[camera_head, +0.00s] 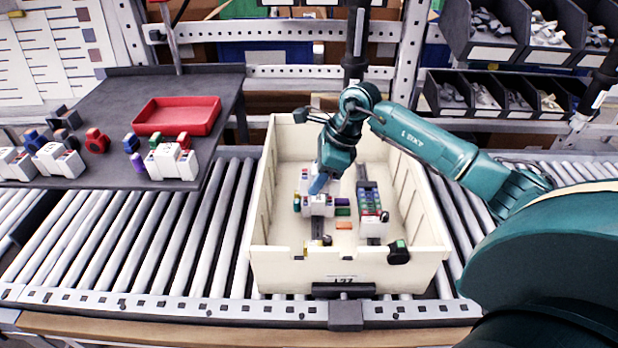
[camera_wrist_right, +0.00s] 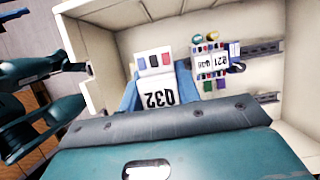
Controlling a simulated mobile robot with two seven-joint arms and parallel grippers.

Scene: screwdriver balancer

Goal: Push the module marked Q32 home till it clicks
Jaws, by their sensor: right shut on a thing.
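The module marked Q32 (camera_wrist_right: 157,92) is white, with dark, red and blue patches at its far end. My right gripper (camera_head: 318,186) reaches down into the cream bin (camera_head: 300,262). In the right wrist view its blue fingers lie on both sides of Q32, shut on it. Q32 is in line with neighbouring white modules (camera_wrist_right: 209,64), one marked Q21, with a narrow gap visible between. A metal rail (camera_wrist_right: 250,48) runs on beyond them. The seat under Q32 is hidden, so I cannot tell how deep it sits. My left gripper is not in view.
Loose green and orange blocks lie between the rows. The bin walls rise around the gripper. A red tray (camera_head: 177,116) and more modules stand on the dark table at left.

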